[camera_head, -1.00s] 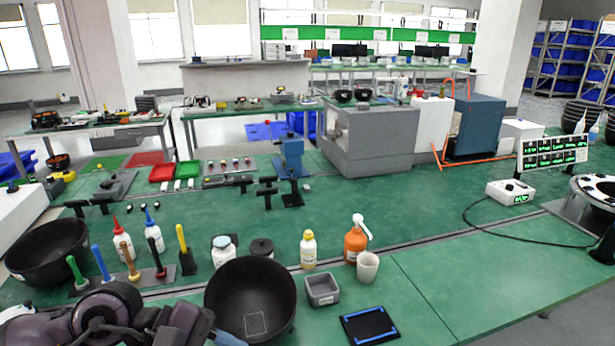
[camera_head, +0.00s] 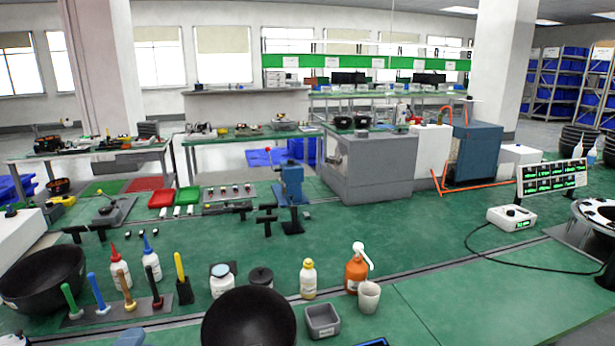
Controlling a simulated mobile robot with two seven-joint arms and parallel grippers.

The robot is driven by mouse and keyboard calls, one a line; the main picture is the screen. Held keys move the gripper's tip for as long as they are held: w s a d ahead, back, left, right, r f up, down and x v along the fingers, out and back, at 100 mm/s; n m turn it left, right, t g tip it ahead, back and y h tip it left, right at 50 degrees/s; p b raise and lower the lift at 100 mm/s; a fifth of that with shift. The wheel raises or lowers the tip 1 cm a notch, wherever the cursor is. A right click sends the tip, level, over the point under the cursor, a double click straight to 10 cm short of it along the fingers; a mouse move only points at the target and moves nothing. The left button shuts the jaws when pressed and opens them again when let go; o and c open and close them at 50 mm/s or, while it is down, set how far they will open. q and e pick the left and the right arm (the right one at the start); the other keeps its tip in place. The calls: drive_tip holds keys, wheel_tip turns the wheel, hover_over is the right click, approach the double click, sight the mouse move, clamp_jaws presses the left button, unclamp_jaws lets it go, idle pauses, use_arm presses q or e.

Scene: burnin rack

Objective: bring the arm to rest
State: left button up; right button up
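Neither of my grippers is in view in the head view. Along the bottom left edge only a small grey-white piece and a small blue-grey piece show, and I cannot tell whether they belong to my arm. The green workbench (camera_head: 440,290) fills the front. A black bowl (camera_head: 248,322) at its front edge is cut off by the picture's bottom. No object can be seen held.
Another black bowl (camera_head: 42,282) stands at left, beside upright coloured-handled tools (camera_head: 125,287). An orange bottle (camera_head: 356,272), white cup (camera_head: 369,297) and grey bin (camera_head: 322,320) stand near the front. A white box (camera_head: 511,218) with a cable lies right. The centre-right bench is mostly clear.

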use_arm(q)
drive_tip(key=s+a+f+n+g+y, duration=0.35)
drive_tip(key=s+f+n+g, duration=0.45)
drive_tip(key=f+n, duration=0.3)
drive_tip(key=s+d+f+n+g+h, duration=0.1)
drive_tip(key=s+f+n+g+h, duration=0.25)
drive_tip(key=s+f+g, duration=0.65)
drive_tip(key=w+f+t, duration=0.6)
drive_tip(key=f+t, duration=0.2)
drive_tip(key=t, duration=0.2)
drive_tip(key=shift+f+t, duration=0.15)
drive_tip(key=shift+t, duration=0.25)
